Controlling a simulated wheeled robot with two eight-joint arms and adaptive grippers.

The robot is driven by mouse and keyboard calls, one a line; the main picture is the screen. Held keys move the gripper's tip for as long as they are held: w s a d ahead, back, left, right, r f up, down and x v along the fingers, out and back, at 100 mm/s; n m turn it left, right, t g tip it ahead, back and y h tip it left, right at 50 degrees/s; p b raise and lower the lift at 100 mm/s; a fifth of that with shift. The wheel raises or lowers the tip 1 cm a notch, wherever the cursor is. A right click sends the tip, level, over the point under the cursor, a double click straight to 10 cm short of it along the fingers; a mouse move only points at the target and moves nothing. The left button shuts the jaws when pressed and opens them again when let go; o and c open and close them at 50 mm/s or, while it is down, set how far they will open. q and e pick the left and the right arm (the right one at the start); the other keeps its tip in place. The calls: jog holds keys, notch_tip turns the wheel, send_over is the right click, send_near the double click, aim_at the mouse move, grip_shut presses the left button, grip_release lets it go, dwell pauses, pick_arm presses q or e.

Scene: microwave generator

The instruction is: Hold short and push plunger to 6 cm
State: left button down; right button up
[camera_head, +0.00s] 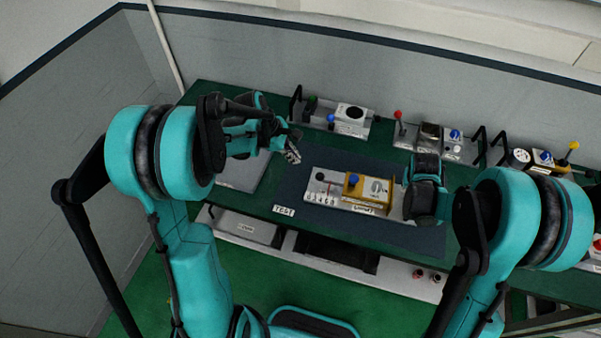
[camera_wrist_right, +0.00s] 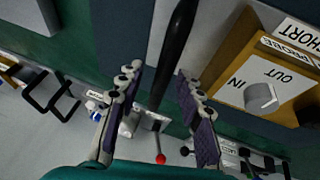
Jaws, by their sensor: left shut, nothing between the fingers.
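In the head view, the central unit has a pale base (camera_head: 315,186) with a numbered scale at its left. A yellow block (camera_head: 353,192) with a blue knob and a front label stands on it. A dark knob (camera_head: 320,176) sits left of the block, above the scale; I cannot tell whether it is the plunger. My left gripper (camera_head: 293,150) is shut and empty, behind and left of the unit. My right fingertips are hidden in the head view. In the right wrist view, my right gripper (camera_wrist_right: 158,108) is open around a black rod (camera_wrist_right: 172,55), beside the yellow block labelled SHORT (camera_wrist_right: 298,32).
Several instruments stand along the back of the green bench, including one with a red-topped lever (camera_head: 398,114) and one with a yellow-topped lever (camera_head: 573,146). A TEST label (camera_head: 284,211) lies at the front left. The dark mat (camera_head: 300,190) is clear left of the unit.

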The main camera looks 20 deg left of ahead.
jog(key=v, duration=1.2)
